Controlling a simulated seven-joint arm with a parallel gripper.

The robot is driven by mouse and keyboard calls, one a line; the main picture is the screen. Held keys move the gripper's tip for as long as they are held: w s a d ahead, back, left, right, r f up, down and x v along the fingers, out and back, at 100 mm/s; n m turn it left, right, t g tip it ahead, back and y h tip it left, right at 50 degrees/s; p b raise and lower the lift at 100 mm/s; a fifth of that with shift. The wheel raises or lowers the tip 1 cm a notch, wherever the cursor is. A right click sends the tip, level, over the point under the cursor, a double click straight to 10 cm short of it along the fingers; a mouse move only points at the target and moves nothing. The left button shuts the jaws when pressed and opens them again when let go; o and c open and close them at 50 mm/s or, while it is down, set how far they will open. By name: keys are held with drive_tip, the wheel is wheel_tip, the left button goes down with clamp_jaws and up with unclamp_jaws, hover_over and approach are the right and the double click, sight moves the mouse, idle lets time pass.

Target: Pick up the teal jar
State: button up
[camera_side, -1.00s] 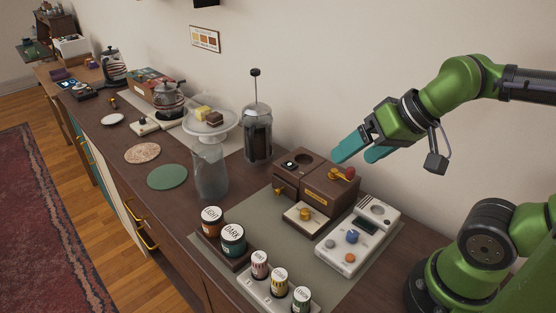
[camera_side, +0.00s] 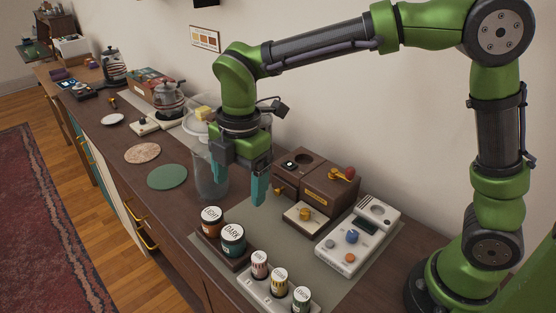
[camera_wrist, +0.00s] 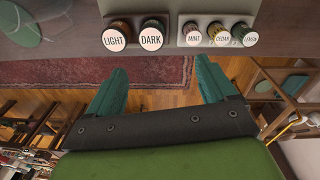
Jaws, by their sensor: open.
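The teal jar (camera_side: 233,241), with a white lid marked DARK, stands upright in a dark wooden holder (camera_side: 214,250). In the wrist view the DARK jar (camera_wrist: 151,38) is near the top, just beyond my fingers. My gripper (camera_side: 238,188) points down with its teal fingers apart and nothing between them. In the side view it is above and behind the jar, not touching it. Its fingers (camera_wrist: 162,72) also show in the wrist view.
An orange jar marked LIGHT (camera_side: 212,219) stands right beside the teal one. Several small spice jars (camera_side: 280,282) sit in a pale tray in front. A glass pitcher (camera_side: 208,178) is close behind my gripper. A wooden grinder box (camera_side: 318,186) and a white device (camera_side: 350,248) stand to the right.

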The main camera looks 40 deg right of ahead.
drive_tip(key=w+a+n, duration=0.2)
drive_tip(key=n, duration=0.9)
approach(232, 232)
drive_tip(key=shift+g+h, duration=0.3)
drive_tip(key=f, duration=0.3)
drive_tip(key=a+f, duration=0.1)
drive_tip(key=f, duration=0.1)
drive_tip(key=shift+w+d+f, duration=0.1)
drive_tip(key=shift+f, duration=1.3)
drive_tip(key=shift+w+d+f, duration=0.1)
drive_tip(key=shift+d+f, duration=0.05)
drive_tip(key=shift+f, duration=1.25)
drive_tip(key=c, duration=1.2)
drive_tip(key=shift+r, duration=0.1)
